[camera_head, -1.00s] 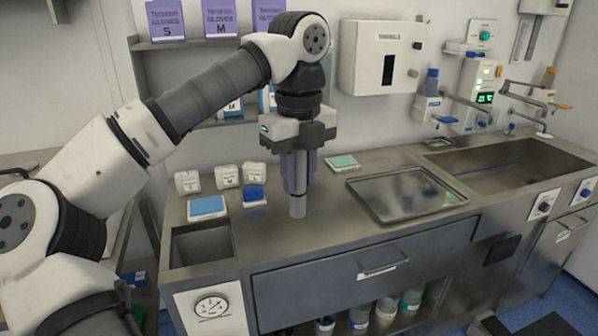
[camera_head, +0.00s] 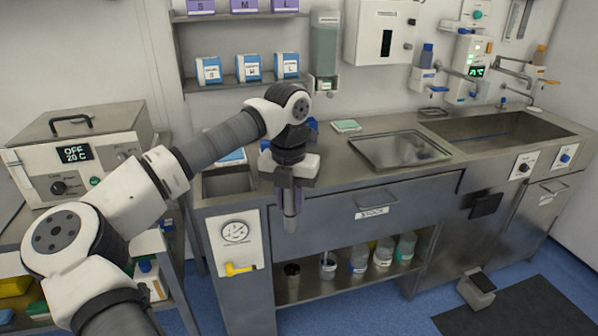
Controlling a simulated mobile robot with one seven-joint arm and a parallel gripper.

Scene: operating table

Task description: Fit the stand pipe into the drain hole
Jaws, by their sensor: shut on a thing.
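My gripper (camera_head: 291,194) is pointing down and shut on the stand pipe (camera_head: 290,224), a grey tube held upright. In the picture the pipe's lower end overlaps the front of the counter, left of the STOCK drawer label. Its upper part is hidden by the gripper. I cannot make out the drain hole. A large sink (camera_head: 480,133) is sunk in the counter at the right, and a small basin (camera_head: 228,183) lies left of my gripper. The bottom of each is not clearly visible.
A shallow metal tray (camera_head: 400,150) and a green pad (camera_head: 346,126) lie on the counter (camera_head: 330,150). A heated bath reading OFF 20 C (camera_head: 75,155) stands at the left. A yellow lever (camera_head: 240,268) sticks out below a gauge. Several bottles stand on the lower shelf.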

